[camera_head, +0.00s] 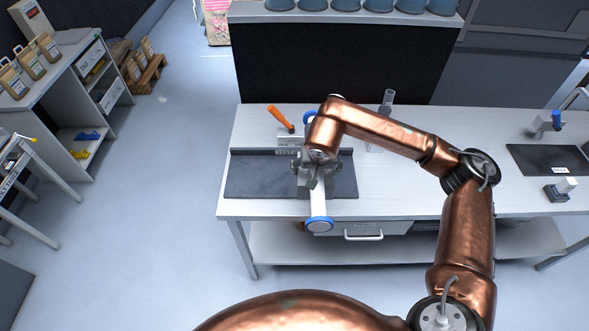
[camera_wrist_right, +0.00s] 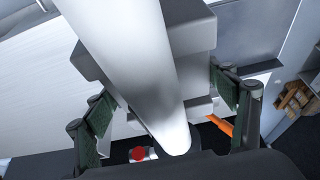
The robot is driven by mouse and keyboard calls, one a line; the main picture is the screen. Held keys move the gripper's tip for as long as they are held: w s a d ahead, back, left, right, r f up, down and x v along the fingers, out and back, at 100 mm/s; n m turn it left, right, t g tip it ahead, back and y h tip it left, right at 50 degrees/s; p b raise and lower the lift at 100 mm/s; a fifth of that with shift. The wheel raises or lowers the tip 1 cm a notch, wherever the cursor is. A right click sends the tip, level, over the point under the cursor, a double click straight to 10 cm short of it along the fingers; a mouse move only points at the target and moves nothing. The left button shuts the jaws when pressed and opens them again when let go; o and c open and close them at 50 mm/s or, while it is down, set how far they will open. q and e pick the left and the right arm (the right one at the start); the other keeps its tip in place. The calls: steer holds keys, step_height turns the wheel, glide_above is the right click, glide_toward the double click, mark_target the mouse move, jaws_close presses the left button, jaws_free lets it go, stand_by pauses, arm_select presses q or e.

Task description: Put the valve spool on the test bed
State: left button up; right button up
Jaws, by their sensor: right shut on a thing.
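The valve spool (camera_head: 318,205), a white tube with blue ringed ends, points front to back across the dark test bed (camera_head: 250,180). Its near end overhangs the bed's front edge. My right gripper (camera_head: 312,170) is over the bed, shut on the spool's middle, and hides part of it. In the right wrist view the white tube of the spool (camera_wrist_right: 130,60) passes between the gripper's fingers (camera_wrist_right: 165,125), with grey blocks behind it. I cannot tell whether the spool touches the bed. My left gripper is not in view.
An orange-handled tool (camera_head: 280,118) lies behind the bed. A grey upright fitting (camera_head: 386,105) stands behind to the right. The white bench top (camera_head: 415,190) is clear right of the bed. A dark mat (camera_head: 545,159) lies farther right.

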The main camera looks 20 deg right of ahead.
steer(key=w+a+f, duration=0.1)
steer(key=w+f, duration=0.2)
steer(key=w, duration=0.1)
steer(key=w+f, duration=0.3)
steer(key=w, duration=0.1)
steer(key=w+a+f, duration=0.1)
steer(key=w+f, duration=0.2)
steer(key=w, duration=0.1)
steer(key=shift+a+f, duration=0.2)
steer(key=shift+a, duration=0.1)
step_height(320, 180, down, 2)
steer(key=shift+f+p, duration=0.2)
steer(key=shift+p, duration=0.2)
steer(key=shift+f, duration=0.25)
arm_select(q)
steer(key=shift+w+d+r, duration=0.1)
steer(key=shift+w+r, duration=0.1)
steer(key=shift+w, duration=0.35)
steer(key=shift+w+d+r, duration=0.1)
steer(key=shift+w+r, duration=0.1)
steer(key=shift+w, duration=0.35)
arm_select(e)
steer(key=shift+f, duration=0.2)
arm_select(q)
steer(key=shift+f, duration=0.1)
arm_select(e)
steer(key=o, duration=2)
steer(key=shift+c, duration=0.2)
